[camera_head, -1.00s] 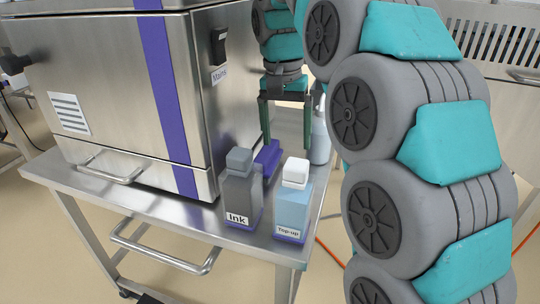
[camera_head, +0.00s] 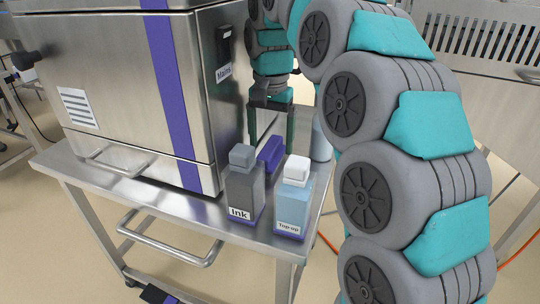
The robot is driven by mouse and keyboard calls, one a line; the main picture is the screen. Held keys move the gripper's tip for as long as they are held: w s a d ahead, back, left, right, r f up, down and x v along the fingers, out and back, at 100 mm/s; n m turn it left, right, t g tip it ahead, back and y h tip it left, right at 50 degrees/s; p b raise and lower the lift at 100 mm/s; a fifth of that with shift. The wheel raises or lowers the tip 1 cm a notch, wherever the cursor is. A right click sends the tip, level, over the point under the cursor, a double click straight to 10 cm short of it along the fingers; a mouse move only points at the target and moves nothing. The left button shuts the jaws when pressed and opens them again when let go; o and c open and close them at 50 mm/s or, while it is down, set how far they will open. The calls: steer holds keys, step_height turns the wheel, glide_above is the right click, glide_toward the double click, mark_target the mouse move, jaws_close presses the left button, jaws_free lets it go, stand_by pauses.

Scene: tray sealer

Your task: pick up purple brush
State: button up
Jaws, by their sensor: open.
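The purple brush (camera_head: 270,153) lies on the steel table, behind the gap between the grey Ink bottle (camera_head: 243,190) and the pale blue Top-up bottle (camera_head: 292,200). Its lower part is hidden by the Ink bottle. My gripper (camera_head: 271,142) points down with its two dark green fingers spread. The fingers are around or just behind the brush in the picture; I cannot tell whether they touch it. Nothing is held clear of the table.
The steel tray sealer (camera_head: 120,110) with a purple stripe stands close left of my gripper. Another bottle (camera_head: 321,140) stands right of the fingers, partly hidden by my arm. The steel table (camera_head: 190,208) has free room at its front left.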

mark_target(270, 146)
steer(key=shift+s+a+f, duration=0.1)
steer(key=shift+s+f, duration=0.05)
steer(key=shift+f, duration=1.7)
steer(key=shift+c, duration=0.2)
steer(key=c, duration=1.4)
